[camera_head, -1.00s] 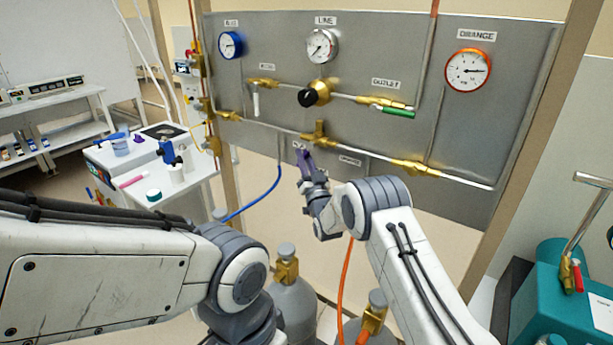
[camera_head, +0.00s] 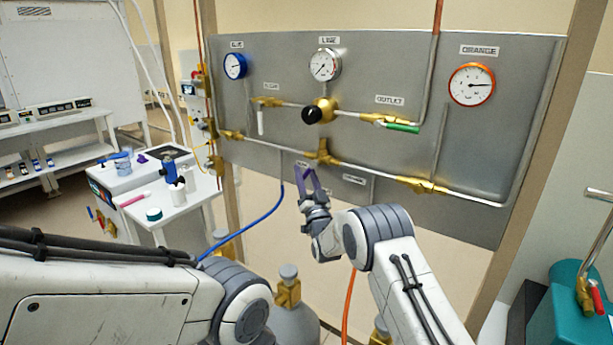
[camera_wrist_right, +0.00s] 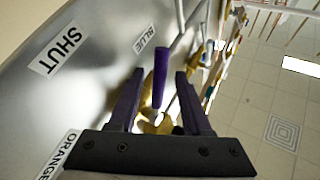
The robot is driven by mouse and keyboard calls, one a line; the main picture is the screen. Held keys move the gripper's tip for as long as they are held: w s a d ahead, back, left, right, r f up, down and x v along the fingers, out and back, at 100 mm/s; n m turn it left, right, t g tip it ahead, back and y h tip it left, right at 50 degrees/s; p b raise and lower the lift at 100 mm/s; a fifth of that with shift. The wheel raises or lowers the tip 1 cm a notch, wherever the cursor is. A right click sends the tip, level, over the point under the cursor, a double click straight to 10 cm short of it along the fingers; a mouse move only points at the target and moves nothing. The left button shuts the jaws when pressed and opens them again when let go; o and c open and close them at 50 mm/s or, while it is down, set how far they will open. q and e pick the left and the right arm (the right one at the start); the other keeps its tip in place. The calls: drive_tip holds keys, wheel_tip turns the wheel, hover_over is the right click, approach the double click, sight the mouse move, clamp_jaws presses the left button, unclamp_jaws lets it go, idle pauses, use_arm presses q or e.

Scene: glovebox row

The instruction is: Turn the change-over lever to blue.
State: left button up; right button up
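The change-over lever (camera_wrist_right: 161,78) is a purple bar on a brass valve, seen in the right wrist view. It stands between the two fingers of my right gripper (camera_wrist_right: 158,100), with a gap visible on each side. In the head view my right gripper (camera_head: 311,182) is open, just below the brass valve (camera_head: 322,152) on the grey panel; I cannot make out the lever there. The labels BLUE (camera_wrist_right: 144,40), SHUT (camera_wrist_right: 59,51) and ORANGE (camera_wrist_right: 60,155) show around the valve in the wrist view. My left arm shows, but its gripper does not.
The grey panel (camera_head: 470,130) carries a blue gauge (camera_head: 235,66), an orange gauge (camera_head: 471,84), a black knob (camera_head: 312,115) and a green-handled outlet valve (camera_head: 402,127). A blue hose (camera_head: 262,218) and an orange hose (camera_head: 348,300) hang below. Gas cylinders (camera_head: 290,322) stand underneath.

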drive_tip(key=b+v, duration=0.2)
drive_tip(key=v, duration=0.8)
drive_tip(key=shift+s+b, duration=0.25)
drive_tip(key=shift+b, duration=0.05)
drive_tip(key=shift+f, duration=0.1)
